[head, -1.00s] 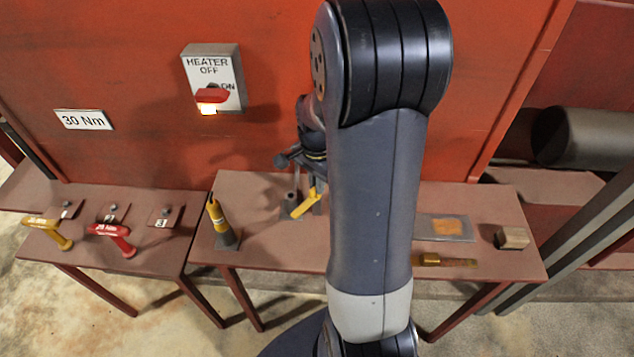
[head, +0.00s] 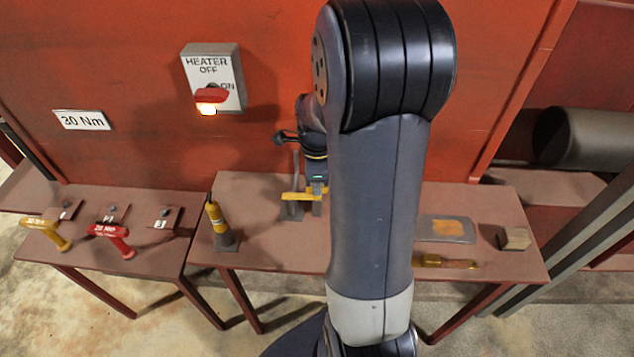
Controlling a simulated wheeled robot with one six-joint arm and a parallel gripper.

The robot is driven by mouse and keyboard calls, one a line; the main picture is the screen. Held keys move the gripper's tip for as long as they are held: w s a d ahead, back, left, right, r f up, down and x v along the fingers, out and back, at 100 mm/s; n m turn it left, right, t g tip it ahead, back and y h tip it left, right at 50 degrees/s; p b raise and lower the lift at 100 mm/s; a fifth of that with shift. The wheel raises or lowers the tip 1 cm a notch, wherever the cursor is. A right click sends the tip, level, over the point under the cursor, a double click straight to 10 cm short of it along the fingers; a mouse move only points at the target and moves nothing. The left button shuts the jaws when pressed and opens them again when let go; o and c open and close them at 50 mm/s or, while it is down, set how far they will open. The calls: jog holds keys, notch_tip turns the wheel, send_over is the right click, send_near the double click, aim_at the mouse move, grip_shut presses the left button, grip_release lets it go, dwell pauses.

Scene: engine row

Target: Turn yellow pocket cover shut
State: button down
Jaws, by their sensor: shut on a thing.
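The yellow pocket cover (head: 293,196) is a narrow yellow bar at a small grey stand (head: 291,213) on the middle table. It lies nearly level across the picture. My gripper (head: 317,206) points down at the bar's right part and is shut on it. My arm hides what is to the right of the gripper, and the pocket under the cover cannot be made out.
A yellow-and-black cylindrical tool (head: 216,222) stands left of the cover. Yellow (head: 50,232) and red (head: 112,236) torque handles lie on the left table. An orange-patched plate (head: 446,229), brass piece (head: 446,262) and block (head: 514,239) are right. The heater switch (head: 211,95) glows above.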

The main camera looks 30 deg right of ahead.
jog(key=shift+m, duration=0.5)
jog(key=c, duration=1.5)
grip_release()
jog(key=shift+c, duration=0.2)
notch_tip(320, 180, up, 11)
jog(key=shift+f, duration=0.2)
notch_tip(320, 180, down, 11)
jog(key=shift+r, duration=0.15)
